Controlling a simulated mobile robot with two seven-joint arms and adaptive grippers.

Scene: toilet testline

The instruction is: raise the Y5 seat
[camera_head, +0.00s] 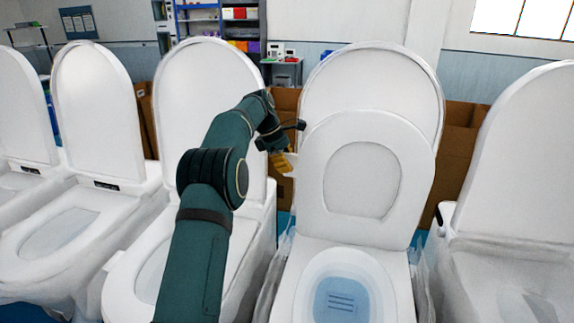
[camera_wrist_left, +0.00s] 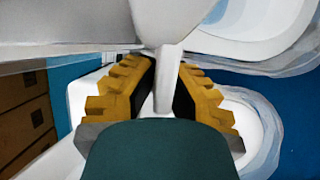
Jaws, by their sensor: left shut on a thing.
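A white toilet seat (camera_head: 405,180) stands nearly upright on the toilet right of the middle, in front of its raised lid (camera_head: 372,72). The bowl (camera_head: 342,297) below it is uncovered. I cannot read a Y5 label. My left gripper (camera_head: 283,160), with yellow ribbed fingers, is at the seat's left edge. In the left wrist view, the gripper (camera_wrist_left: 165,88) has one finger on each side of a narrow white tab (camera_wrist_left: 165,80) of the seat and is shut on it. My right gripper is in neither view.
More white toilets with raised lids stand in a row: one behind my left arm (camera_head: 190,75), one further left (camera_head: 97,110), and one at the right (camera_head: 525,150). Cardboard boxes (camera_head: 458,150) and shelves (camera_head: 215,20) are behind them. The gaps between toilets are narrow.

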